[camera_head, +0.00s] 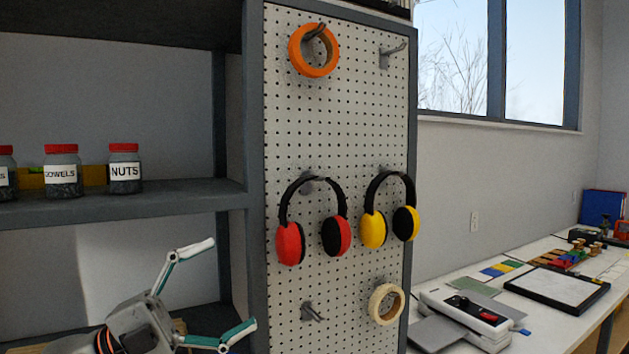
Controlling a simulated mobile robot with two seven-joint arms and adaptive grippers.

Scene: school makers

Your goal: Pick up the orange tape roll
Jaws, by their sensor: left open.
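The orange tape roll (292,50) hangs on a hook near the top of the white pegboard (340,110). My left gripper (232,286) is at the lower left, below the shelf and left of the pegboard. Its two fingers are spread wide with nothing between them. It is well below the orange roll and apart from it. My right gripper is not in the view.
Red earmuffs (290,243) and yellow earmuffs (373,229) hang mid-board. A cream tape roll (376,304) hangs lower right. Jars with red lids (125,170) stand on the grey shelf (200,196). A white workbench (545,246) with tools stands at right.

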